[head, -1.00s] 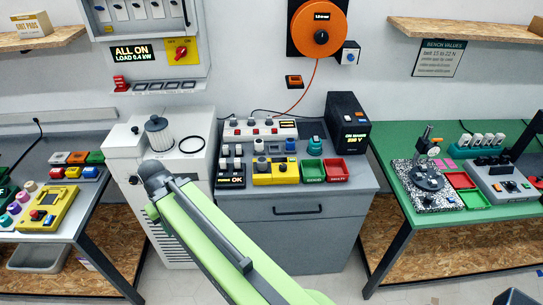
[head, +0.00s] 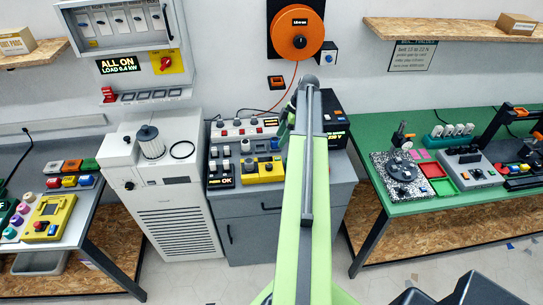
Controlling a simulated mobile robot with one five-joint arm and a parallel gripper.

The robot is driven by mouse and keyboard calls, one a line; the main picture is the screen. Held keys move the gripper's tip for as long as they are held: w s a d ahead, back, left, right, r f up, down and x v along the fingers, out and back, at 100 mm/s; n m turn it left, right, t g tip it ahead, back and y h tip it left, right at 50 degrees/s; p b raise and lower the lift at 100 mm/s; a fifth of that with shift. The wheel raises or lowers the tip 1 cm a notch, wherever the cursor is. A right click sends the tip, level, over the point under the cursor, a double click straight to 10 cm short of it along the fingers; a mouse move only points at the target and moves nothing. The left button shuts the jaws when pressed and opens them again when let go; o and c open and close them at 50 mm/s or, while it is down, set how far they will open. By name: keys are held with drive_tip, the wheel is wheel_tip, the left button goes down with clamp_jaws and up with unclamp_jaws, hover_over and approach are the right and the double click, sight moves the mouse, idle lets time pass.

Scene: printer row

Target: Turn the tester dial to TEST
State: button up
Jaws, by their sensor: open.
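On the grey cabinet, a yellow box (head: 262,169) carries a dark knob and a red button. A black box with a lit display (head: 334,136) stands at the back right, partly behind my arm. I cannot read TEST on any dial, so which one is the tester dial is unclear. My green arm reaches up over the right part of the cabinet. My gripper (head: 286,128) shows only in small part, at the arm's left side near the back of the cabinet. It is open, and nothing shows in it.
A white panel strip with red knobs (head: 230,131) and a small black box reading OK (head: 220,181) sit nearby. A white machine (head: 165,185) stands left of the cabinet. An orange reel (head: 297,35) hangs above.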

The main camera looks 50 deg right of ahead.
sight(269, 166)
drive_tip(key=b+x, duration=0.5)
drive_tip(key=d+b+x, duration=0.1)
drive_tip(key=b+x, duration=1)
drive_tip(key=shift+s+d+f, duration=0.15)
drive_tip(key=shift+s+f, duration=0.2)
drive_tip(key=shift+f, duration=0.2)
drive_tip(key=shift+r, duration=0.1)
